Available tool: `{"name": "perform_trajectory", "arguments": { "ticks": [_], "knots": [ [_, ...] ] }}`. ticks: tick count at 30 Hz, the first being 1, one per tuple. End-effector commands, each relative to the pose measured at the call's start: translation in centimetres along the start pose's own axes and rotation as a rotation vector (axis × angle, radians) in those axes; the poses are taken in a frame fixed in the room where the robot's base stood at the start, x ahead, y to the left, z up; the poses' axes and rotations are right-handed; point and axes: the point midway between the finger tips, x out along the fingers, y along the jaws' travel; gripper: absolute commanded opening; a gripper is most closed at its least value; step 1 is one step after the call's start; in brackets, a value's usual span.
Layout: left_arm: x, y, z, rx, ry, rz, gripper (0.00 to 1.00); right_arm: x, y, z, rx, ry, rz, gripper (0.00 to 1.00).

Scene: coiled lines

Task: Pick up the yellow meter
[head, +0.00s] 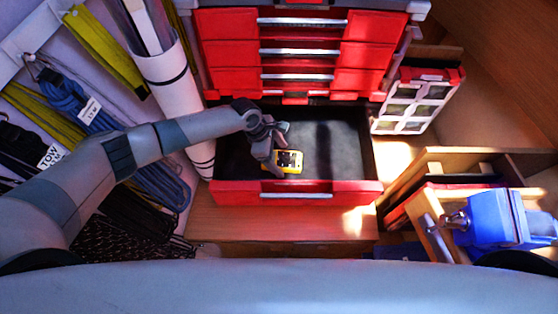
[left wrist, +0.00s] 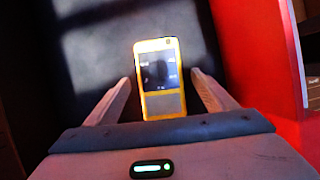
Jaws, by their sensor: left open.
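The yellow meter (head: 290,161) lies in the open bottom drawer (head: 345,194) of the red tool chest. It has a yellow case and a dark screen. My left gripper (head: 272,158) reaches down into the drawer at the meter's left side in the head view. In the left wrist view the meter (left wrist: 160,78) stands between the two open fingers of my left gripper (left wrist: 160,95), with a gap on each side. The meter's lower end is close to the gripper's palm in that view. My right gripper is not in view.
The red chest's closed drawers (head: 300,50) rise behind the open one. Coiled blue rope (head: 70,100) and a white roll (head: 170,85) are at the left. A blue vise (head: 495,220) and a red-framed organizer (head: 412,100) are at the right. The drawer's right half is clear.

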Motion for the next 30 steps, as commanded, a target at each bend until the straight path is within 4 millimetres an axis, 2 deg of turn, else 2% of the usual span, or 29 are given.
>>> {"name": "perform_trajectory", "arguments": {
  "ticks": [11, 17, 18, 30],
  "knots": [
    [-0.05, 0.00, -0.02, 0.000, 0.000, 0.000, 0.78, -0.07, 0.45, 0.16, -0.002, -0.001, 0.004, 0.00],
    [-0.04, -0.01, -0.03, 0.000, 0.000, 0.000, 0.33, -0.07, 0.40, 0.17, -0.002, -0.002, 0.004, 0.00],
    [-0.04, -0.01, -0.03, 0.000, 0.000, 0.000, 0.29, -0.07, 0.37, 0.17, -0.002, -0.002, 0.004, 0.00],
    [-0.45, 0.02, 0.17, 0.000, 0.000, 0.000, 0.29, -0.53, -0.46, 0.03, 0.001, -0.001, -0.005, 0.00]
  ]
}}
